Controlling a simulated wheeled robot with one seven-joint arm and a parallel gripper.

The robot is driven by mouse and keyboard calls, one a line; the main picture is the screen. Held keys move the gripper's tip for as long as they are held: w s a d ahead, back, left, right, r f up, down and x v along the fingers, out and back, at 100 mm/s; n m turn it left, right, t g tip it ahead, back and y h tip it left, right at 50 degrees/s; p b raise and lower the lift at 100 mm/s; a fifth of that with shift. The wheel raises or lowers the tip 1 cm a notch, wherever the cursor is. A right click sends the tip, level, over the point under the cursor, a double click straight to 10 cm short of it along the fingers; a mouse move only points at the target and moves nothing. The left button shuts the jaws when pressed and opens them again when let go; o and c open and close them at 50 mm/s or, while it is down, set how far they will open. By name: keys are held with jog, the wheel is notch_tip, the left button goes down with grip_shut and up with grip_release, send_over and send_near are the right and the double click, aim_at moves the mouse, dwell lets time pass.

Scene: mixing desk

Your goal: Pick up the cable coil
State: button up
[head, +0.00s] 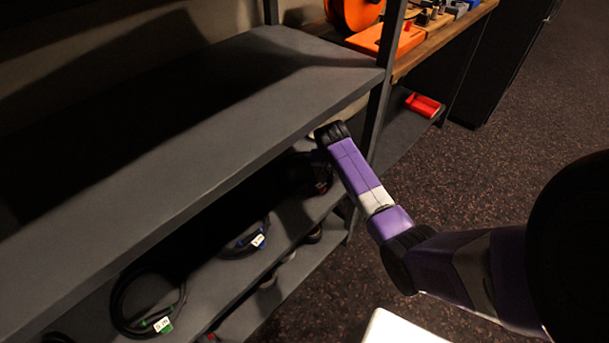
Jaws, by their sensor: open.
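Several cable coils lie on the shelf below the top board. A black coil with a white and green tag (149,303) is at the lower left. A dark coil with blue on it and a white tag (246,240) lies farther right. A dark shape with a small reddish tag is farther along, beside my gripper (317,178), and may be another coil. My arm reaches in from the right, and its end is at the front edge of the shelves. My gripper is open, but its fingers are small and mostly lost in shadow.
The grey top shelf board (180,150) is bare and overhangs the coils. A dark upright post (380,85) stands right of my wrist. Beyond it are a wooden bench (445,45) with orange items and a red object (423,104) on a lower shelf. Carpet at right is open.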

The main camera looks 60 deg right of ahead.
jog(key=shift+x, duration=0.8)
jog(key=shift+c, duration=0.3)
grip_shut()
dwell(0.6)
